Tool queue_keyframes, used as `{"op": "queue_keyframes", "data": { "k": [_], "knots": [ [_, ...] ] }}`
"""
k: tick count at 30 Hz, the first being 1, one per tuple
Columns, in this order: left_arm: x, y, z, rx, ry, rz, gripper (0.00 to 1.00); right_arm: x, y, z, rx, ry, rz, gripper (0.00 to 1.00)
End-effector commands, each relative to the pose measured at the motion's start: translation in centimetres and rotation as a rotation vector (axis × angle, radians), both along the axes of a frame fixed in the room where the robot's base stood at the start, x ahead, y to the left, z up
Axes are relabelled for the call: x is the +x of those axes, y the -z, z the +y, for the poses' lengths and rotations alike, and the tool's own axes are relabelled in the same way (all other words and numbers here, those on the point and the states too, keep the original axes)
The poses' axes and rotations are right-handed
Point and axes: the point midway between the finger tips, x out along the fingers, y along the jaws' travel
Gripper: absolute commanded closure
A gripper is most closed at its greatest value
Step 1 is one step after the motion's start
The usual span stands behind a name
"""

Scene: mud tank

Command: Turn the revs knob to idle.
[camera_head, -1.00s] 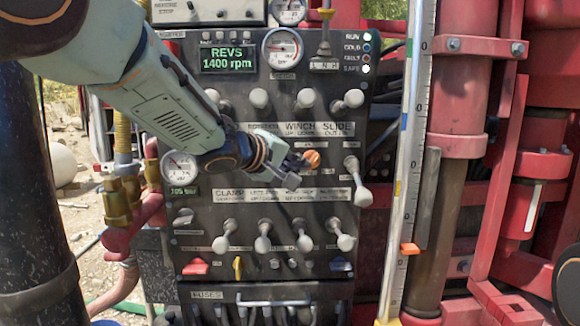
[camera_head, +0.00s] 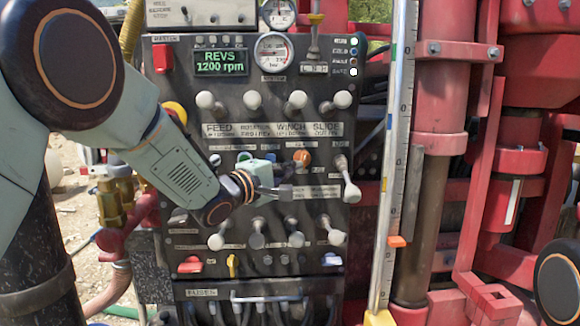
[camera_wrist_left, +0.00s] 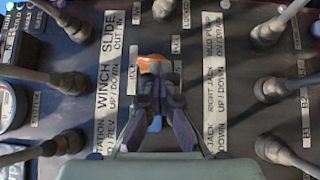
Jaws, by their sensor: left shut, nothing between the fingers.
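The orange knob (camera_head: 302,158) sits in the middle of the dark control panel; I cannot read its label. A green display (camera_head: 222,62) at the top left reads REVS 1200 rpm. My left gripper (camera_head: 286,192) is shut and empty, with its tips in front of the panel a little below and left of the orange knob in the head view. In the left wrist view, the shut fingers (camera_wrist_left: 158,82) point at the orange knob (camera_wrist_left: 154,64), which shows just past their tips and is partly covered by them. I cannot tell whether they touch. My right gripper is not in view.
Rows of white-tipped levers stand above (camera_head: 252,100) and below (camera_head: 296,238) the knob, and one lever (camera_head: 351,192) stands to its right. A red guarded switch (camera_head: 162,58) is at the top left. A ruled mast (camera_head: 397,150) and red machinery (camera_head: 450,100) stand to the right.

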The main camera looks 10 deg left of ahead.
Motion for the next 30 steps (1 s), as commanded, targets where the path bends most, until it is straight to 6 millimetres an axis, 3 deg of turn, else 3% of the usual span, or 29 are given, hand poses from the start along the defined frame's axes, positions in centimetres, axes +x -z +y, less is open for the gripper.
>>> {"op": "queue_keyframes", "data": {
  "k": [12, 30],
  "knots": [
    [-0.04, 0.29, -0.07, -0.115, 0.000, -0.035, 1.00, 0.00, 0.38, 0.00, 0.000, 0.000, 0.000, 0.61],
    [-0.12, 0.25, -0.08, -0.119, 0.000, -0.036, 1.00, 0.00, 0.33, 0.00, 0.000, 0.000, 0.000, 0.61]
  ]
}}
